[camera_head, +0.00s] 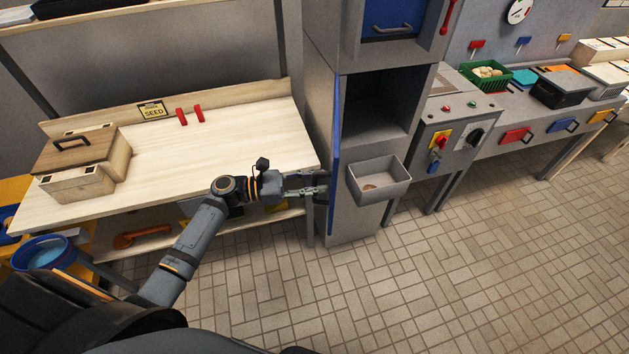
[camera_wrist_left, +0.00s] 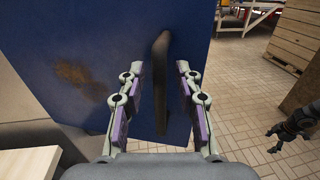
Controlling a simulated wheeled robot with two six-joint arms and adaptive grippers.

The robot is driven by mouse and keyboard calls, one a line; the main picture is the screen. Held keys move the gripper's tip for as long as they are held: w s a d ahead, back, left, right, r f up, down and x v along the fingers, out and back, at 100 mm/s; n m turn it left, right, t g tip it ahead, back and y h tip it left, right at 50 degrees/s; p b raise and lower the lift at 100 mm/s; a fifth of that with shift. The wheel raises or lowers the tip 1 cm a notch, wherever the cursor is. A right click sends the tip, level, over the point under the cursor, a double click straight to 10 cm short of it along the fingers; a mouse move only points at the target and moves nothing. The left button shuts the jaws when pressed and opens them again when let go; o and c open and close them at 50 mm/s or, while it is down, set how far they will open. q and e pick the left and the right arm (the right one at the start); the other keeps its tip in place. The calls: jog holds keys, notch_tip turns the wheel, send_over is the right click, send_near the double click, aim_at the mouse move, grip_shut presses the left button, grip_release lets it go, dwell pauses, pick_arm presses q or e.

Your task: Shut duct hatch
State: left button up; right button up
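The blue duct hatch (camera_head: 336,150) stands swung open at the left side of the grey duct's dark opening (camera_head: 378,105); it shows nearly edge-on. In the left wrist view its blue face (camera_wrist_left: 85,50), with a brown stain, fills the upper left. A dark upright bar handle (camera_wrist_left: 161,70) is on it. My left gripper (camera_head: 322,187) is at the hatch's lower part. In the wrist view this gripper (camera_wrist_left: 158,100) is open, with one finger on each side of the handle and gaps between. A dark gripper, seemingly my right one (camera_wrist_left: 280,138), shows small at the right edge.
A grey bin (camera_head: 378,182) juts out below the opening. The wooden bench (camera_head: 220,140) with a wooden box (camera_head: 85,160) lies left of the hatch. A control panel (camera_head: 455,135) stands to the right. The tiled floor in front is clear.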

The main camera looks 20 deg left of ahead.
pick_arm(q)
grip_shut()
